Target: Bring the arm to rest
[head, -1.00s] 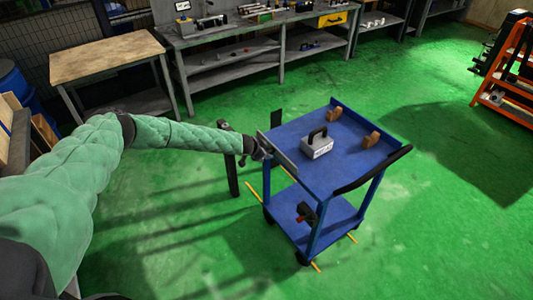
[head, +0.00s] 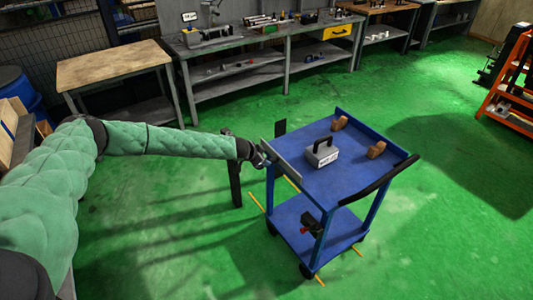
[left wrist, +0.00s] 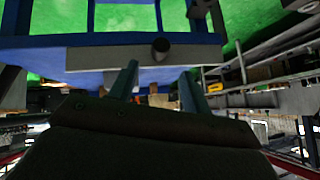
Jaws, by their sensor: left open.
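My left arm, in a green quilted sleeve, reaches in from the left of the head view. Its left gripper (head: 265,158) is at the left edge of the blue cart (head: 338,182), close by the grey plate there (head: 289,160). I cannot tell from the head view whether it touches the plate. In the left wrist view the two fingers (left wrist: 160,82) stand apart with nothing between them. A grey bar (left wrist: 100,56) with a dark round knob (left wrist: 160,48) lies just beyond the fingertips. My right gripper is out of view.
A grey block with a black handle (head: 322,153) and two brown blocks (head: 339,123) (head: 376,149) stand on the cart's top. A wooden table (head: 112,72) and a long grey workbench (head: 260,40) stand behind. Green floor is open around the cart.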

